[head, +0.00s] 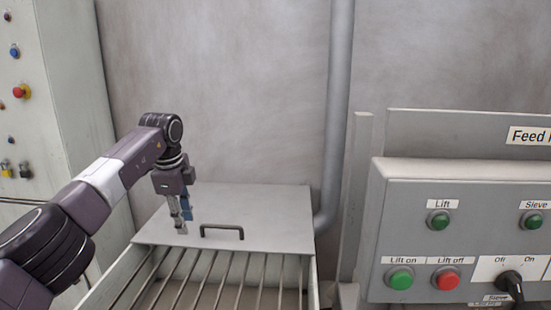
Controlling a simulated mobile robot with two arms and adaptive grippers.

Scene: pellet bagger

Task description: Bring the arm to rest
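My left arm comes in from the left edge in the head view, bends at the elbow and points down. Its gripper (182,222) hangs above the grey lid (275,207), left of the lid's dark handle (222,229), and apart from the handle in the picture. The fingers look close together, but they are small and seen from the side, so I cannot tell whether they are open or shut. No object shows between them. My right gripper is not in view.
A metal grate (215,280) lies in front of the lid. A control panel (440,232) with green and red buttons and a black knob (510,280) stands at right. A grey pipe (338,120) runs up the wall. A cabinet (65,110) with buttons stands at left.

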